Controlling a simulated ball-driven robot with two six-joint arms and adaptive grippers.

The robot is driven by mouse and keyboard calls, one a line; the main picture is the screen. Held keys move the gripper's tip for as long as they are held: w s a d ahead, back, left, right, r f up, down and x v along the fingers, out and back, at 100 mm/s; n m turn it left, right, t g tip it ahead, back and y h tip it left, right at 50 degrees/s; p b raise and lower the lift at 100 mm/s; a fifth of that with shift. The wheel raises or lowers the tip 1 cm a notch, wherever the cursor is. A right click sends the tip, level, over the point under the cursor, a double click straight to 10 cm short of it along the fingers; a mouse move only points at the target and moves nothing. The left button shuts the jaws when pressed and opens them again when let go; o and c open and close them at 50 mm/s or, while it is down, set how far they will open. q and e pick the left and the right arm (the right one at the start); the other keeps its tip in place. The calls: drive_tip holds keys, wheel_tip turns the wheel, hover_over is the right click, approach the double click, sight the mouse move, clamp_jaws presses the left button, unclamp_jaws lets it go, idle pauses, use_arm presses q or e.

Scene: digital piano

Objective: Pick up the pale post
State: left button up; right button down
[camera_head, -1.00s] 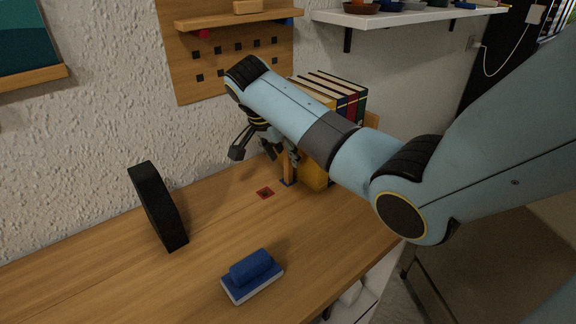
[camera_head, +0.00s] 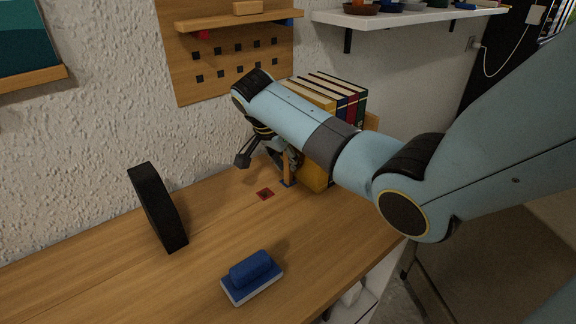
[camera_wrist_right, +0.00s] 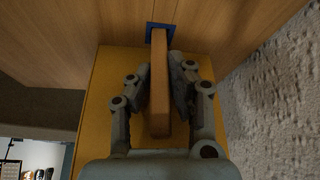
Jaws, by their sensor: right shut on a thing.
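The pale post (camera_head: 287,167) stands upright on a blue base (camera_head: 287,183) on the wooden desk, in front of the books. In the right wrist view, the post (camera_wrist_right: 159,100) runs between the fingers, with its foot at the blue base (camera_wrist_right: 160,27). My right gripper (camera_wrist_right: 164,66) is shut on the post, with a finger on each side. In the head view the right gripper (camera_head: 279,158) partly hides the post's upper part. My left gripper is not in view.
A row of books (camera_head: 335,95) and a yellow block (camera_head: 313,177) stand close behind the post. A red square (camera_head: 265,194) lies beside it. A black slab (camera_head: 157,205) and a blue eraser-like block (camera_head: 252,276) are on the desk; the space between is clear.

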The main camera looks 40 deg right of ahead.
wheel_tip(320, 180, up, 14)
drive_tip(key=shift+r, duration=0.2)
wheel_tip(320, 180, up, 14)
drive_tip(key=p, duration=1.3)
drive_tip(key=shift+f, duration=0.2)
